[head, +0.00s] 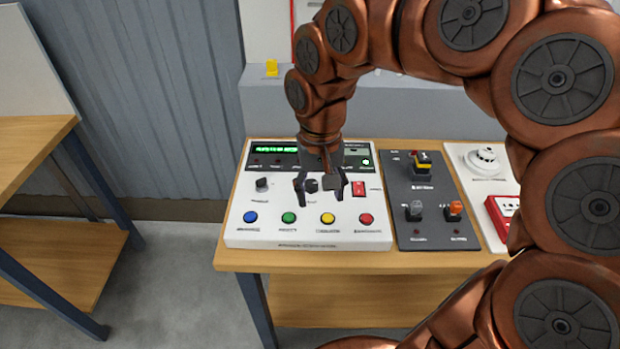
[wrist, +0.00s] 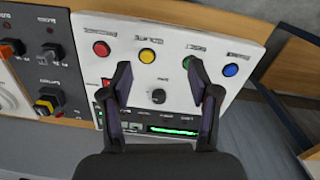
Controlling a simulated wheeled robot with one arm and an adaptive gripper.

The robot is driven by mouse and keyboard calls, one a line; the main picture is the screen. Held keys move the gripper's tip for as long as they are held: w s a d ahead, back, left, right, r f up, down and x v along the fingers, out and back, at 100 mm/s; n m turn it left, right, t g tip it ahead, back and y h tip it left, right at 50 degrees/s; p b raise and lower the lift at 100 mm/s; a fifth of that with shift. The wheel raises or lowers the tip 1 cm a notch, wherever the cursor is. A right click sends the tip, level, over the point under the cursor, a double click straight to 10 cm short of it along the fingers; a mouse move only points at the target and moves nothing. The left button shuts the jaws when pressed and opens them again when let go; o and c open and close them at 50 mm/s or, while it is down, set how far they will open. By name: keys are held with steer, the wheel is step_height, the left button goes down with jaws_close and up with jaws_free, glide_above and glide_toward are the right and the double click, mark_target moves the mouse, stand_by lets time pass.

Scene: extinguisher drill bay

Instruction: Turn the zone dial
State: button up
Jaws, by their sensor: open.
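The white control panel (head: 240,228) lies on the wooden bench. It carries two dark round knobs: one (head: 262,184) at the left and one (head: 311,186) near the middle. Their labels are too small to read, so I cannot tell which is the zone dial. My gripper (head: 321,199) is open and empty over the middle knob. In the wrist view the middle knob (wrist: 158,96) shows between and beyond the two open fingers (wrist: 160,68), with no visible contact. The left knob is hidden there, probably behind the right-hand finger.
Blue (head: 250,217), green (head: 289,217), yellow (head: 328,218) and red (head: 366,219) buttons line the panel's front. A red switch (head: 358,188) sits right of my gripper. A green-lit display (head: 275,149) is behind. A dark panel (head: 425,222) with switches adjoins right.

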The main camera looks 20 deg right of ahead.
steer(key=w+f+m, duration=0.1)
steer(key=w+m, duration=0.1)
steer(key=w, duration=0.7)
steer(key=m, duration=0.2)
glide_toward(311, 183)
steer(key=shift+s+a+f+p, duration=0.35)
steer(key=shift+s+a, duration=0.1)
steer(key=shift+s, duration=0.15)
steer(key=shift+w+d+f, duration=0.15)
steer(key=shift+w, duration=0.15)
steer(key=shift+w+d+f+m, duration=0.1)
steer(key=shift+d+f+m, duration=0.05)
steer(key=shift+f+m, duration=0.2)
steer(key=shift+d+f+p, duration=0.15)
steer(key=shift+f+p, duration=1.1)
steer(key=shift+f, duration=2.4)
steer(key=c, duration=1.2)
